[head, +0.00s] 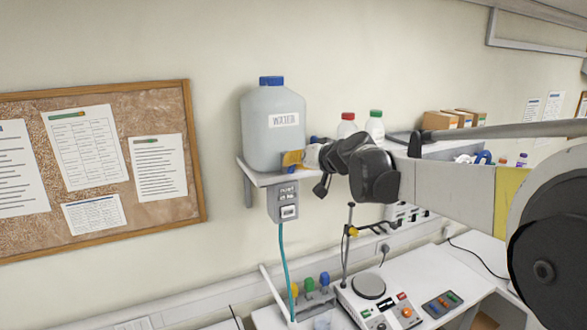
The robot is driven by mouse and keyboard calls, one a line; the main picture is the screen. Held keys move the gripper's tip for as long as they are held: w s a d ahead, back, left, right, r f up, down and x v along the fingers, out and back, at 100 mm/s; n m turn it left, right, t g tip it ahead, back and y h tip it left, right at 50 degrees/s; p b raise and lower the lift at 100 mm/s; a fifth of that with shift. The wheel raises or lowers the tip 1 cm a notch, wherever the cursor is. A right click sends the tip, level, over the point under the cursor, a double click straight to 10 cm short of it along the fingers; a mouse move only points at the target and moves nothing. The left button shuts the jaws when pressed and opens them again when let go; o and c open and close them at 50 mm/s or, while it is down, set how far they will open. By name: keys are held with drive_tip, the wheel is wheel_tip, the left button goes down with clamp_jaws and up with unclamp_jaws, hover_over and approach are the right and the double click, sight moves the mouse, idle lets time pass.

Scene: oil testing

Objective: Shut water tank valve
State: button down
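The water tank (268,130) is a large translucent jug with a blue cap and a "WATER" label. It stands upright on a wall shelf (272,178), left of my gripper. My gripper (305,157) reaches in from the right, at the tank's lower right side where the valve area is. A yellow-orange piece (291,158) shows there against the tank, with a small blue part (291,170) just below it. I cannot tell which of these belong to the valve. My gripper's fingers are small and partly hidden, so their opening and any contact are unclear.
A grey box (284,200) hangs under the shelf, with a teal hose (282,260) running down. Red-capped (347,126) and green-capped (375,126) bottles stand behind my arm. A hotplate (368,286) and stand are on the bench below. A corkboard (105,216) hangs left.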

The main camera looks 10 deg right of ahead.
drive_tip(key=m+b, duration=0.1)
drive_tip(key=m+y+b, duration=0.1)
drive_tip(key=shift+d+f+m+y, duration=0.15)
drive_tip(key=shift+f+m+y, duration=0.05)
drive_tip(key=shift+m+y, duration=0.1)
drive_tip(key=m+y+b, duration=0.1)
drive_tip(key=m+b, duration=0.1)
drive_tip(key=shift+f+m+t+y+b, duration=0.1)
drive_tip(key=shift+m+t+y+b, duration=0.2)
drive_tip(key=shift+y+b, duration=0.1)
drive_tip(key=m+y+b, duration=0.1)
drive_tip(key=m+b, duration=0.1)
drive_tip(key=m, duration=0.1)
drive_tip(key=shift+t+b, duration=0.3)
drive_tip(key=shift+t, duration=0.1)
drive_tip(key=shift+m+t+y+b, duration=0.3)
drive_tip(key=shift+m+y+b, duration=0.15)
drive_tip(key=shift+m, duration=0.55)
drive_tip(key=c, duration=1.4)
unclamp_jaws()
drive_tip(key=shift+w, duration=0.1)
